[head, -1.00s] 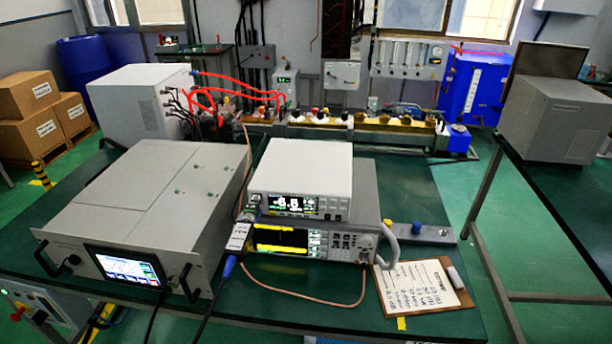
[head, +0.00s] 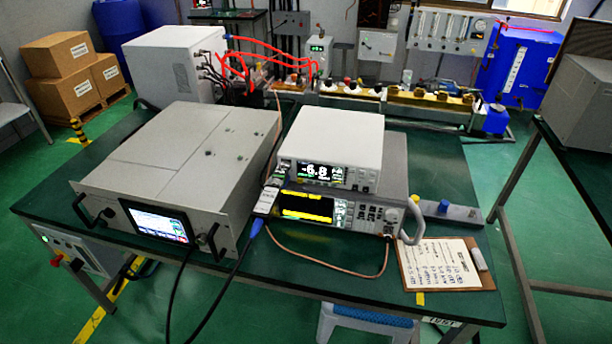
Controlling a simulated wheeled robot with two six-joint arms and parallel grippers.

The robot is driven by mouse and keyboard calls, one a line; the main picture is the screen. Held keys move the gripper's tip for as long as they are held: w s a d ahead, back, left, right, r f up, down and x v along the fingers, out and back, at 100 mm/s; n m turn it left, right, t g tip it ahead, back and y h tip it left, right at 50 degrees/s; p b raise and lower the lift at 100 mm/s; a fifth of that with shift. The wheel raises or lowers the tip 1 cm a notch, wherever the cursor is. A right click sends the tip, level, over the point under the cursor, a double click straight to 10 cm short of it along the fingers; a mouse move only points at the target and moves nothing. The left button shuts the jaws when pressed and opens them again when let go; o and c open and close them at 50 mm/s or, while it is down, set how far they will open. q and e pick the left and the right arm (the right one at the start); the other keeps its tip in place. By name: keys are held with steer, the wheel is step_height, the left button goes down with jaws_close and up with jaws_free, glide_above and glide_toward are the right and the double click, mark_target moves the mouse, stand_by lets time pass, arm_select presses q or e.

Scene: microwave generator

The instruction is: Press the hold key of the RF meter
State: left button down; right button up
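The likely RF meter (head: 331,150) is the small white box with a lit display reading about -6.8. It sits on top of a wider grey instrument (head: 318,207) with a dark and yellow screen and several buttons. Small keys show at the right of the white box's display, but their labels are too small to read, so I cannot tell which is the hold key. Neither of my grippers shows in the head view.
A large grey rack unit (head: 183,164) with a lit touchscreen and handles stands left on the green table (head: 60,203). A cable loops before the instruments. A clipboard (head: 440,264) lies at the right front. A blue-topped stool (head: 368,318) stands below the table edge.

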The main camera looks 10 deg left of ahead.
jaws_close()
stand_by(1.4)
